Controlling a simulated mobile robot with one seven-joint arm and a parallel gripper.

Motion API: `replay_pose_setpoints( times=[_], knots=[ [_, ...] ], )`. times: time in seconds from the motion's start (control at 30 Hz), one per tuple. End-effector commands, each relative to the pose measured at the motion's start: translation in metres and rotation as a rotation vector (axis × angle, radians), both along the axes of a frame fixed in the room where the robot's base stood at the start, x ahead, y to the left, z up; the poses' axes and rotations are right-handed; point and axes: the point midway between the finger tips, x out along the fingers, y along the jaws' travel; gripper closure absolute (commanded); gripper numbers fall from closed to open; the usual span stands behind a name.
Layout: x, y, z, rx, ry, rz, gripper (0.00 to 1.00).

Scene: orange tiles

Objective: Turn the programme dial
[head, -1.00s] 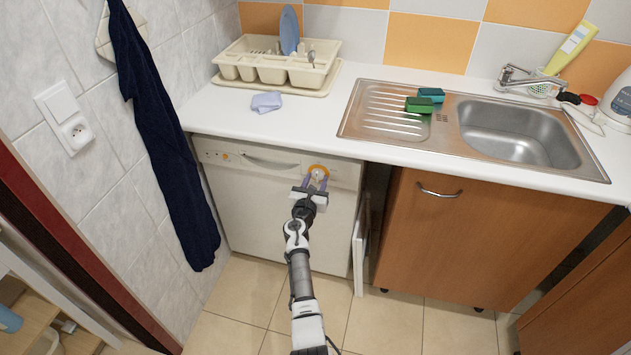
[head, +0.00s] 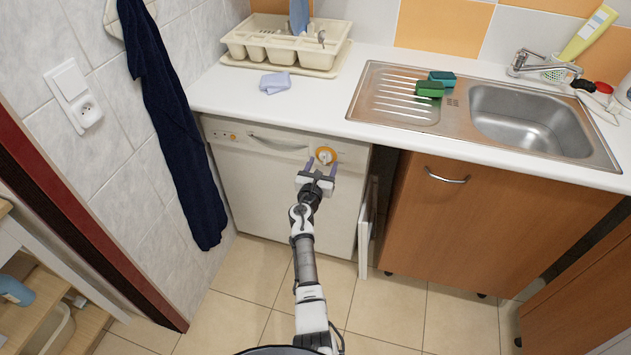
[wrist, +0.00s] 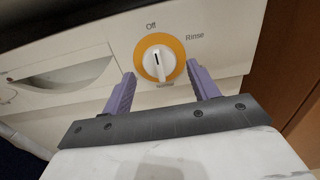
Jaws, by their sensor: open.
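The programme dial (head: 325,155) is a white knob with an orange ring on the dishwasher's front panel. It shows clearly between my fingers in the wrist view (wrist: 158,60). "Off" is printed above it and "Rinse" to its upper right; a small label below is hard to read. The knob's bar stands nearly upright in that view, with a dark line along it. My gripper (head: 321,167) is open and empty, its purple fingers just below and in front of the dial. In the wrist view the fingertips (wrist: 160,72) lie either side of the dial's lower part, apart from the knob.
The white dishwasher (head: 270,190) stands under the counter (head: 325,85), whose edge overhangs the panel. A door handle (head: 278,145) is left of the dial. A dark towel (head: 165,130) hangs at left. A white panel (head: 365,235) leans beside the wooden cabinet (head: 480,225).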

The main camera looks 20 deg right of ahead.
Motion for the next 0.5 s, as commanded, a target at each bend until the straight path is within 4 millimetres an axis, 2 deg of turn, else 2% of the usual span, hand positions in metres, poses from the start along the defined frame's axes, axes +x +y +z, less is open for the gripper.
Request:
replay_pose_setpoints(
  times=[0.5],
  knots=[
    [-0.081, 0.054, -0.001, 0.002, 0.001, -0.001, 0.40]
  ],
)
